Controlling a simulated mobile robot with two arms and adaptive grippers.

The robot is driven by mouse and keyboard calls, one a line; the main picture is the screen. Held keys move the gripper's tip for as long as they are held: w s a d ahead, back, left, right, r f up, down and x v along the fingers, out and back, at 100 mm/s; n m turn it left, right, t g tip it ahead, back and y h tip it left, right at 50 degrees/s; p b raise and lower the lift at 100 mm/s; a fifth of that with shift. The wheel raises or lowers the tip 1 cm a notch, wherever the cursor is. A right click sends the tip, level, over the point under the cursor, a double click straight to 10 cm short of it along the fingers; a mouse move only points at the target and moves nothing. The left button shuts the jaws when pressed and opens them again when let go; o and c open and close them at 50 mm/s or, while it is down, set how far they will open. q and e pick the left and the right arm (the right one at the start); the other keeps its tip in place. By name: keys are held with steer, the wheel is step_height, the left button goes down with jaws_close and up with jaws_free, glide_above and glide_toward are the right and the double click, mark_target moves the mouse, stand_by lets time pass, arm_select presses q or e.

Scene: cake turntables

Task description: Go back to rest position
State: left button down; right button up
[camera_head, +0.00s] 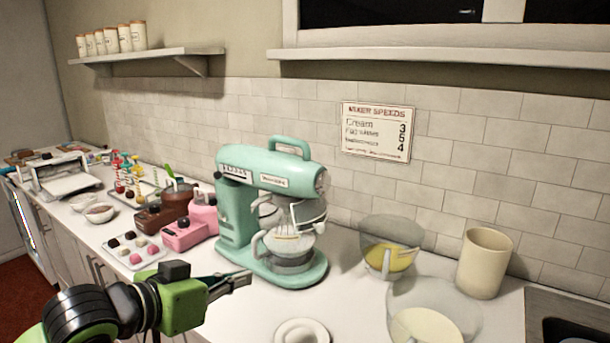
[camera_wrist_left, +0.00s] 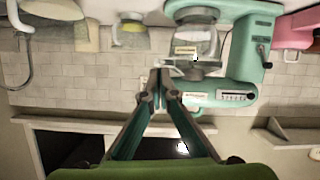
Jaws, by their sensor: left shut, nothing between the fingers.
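My left gripper (camera_head: 240,278) comes in from the lower left of the head view, on a green and black arm. Its fingers point right, in front of the base of the teal stand mixer (camera_head: 270,178). In the left wrist view the fingertips of my left gripper (camera_wrist_left: 159,72) are together with nothing between them. The mixer also shows in that view (camera_wrist_left: 228,92), which is upside down. I cannot tell from these frames that the gripper touches anything. My right gripper does not show.
Right of the mixer stand a glass jug with yellow liquid (camera_head: 390,258), a bowl of cream (camera_head: 428,325) and a beige canister (camera_head: 484,263). A white ring-shaped dish (camera_head: 301,331) lies at the front. Pink machines (camera_head: 183,236) and a tray of sweets (camera_head: 133,252) stand left.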

arm_select(q)
steer(key=s+a+f+n+g+y, duration=0.15)
steer(key=s+f, duration=0.35)
steer(key=f, duration=0.5)
steer(key=s+f+g+y, duration=0.15)
steer(key=s+f, duration=0.35)
steer(key=f, duration=0.6)
steer(key=s+a+f+n+g+y, duration=0.15)
steer(key=s+a+f, duration=0.25)
steer(key=s+f, duration=0.45)
steer(key=s+a+f+n+g+y, duration=0.1)
steer(key=s+a+f+g+y, duration=0.3)
steer(key=s, duration=0.7)
step_height(320, 180, down, 26)
steer(key=h, duration=0.1)
steer(key=s+a+f+g, duration=0.1)
steer(key=s+a+f, duration=0.1)
steer(key=s+f, duration=1.5)
steer(key=shift+s+a+f+m+g, duration=0.2)
steer(key=shift+s+m+g, duration=0.2)
steer(key=shift+s, duration=0.3)
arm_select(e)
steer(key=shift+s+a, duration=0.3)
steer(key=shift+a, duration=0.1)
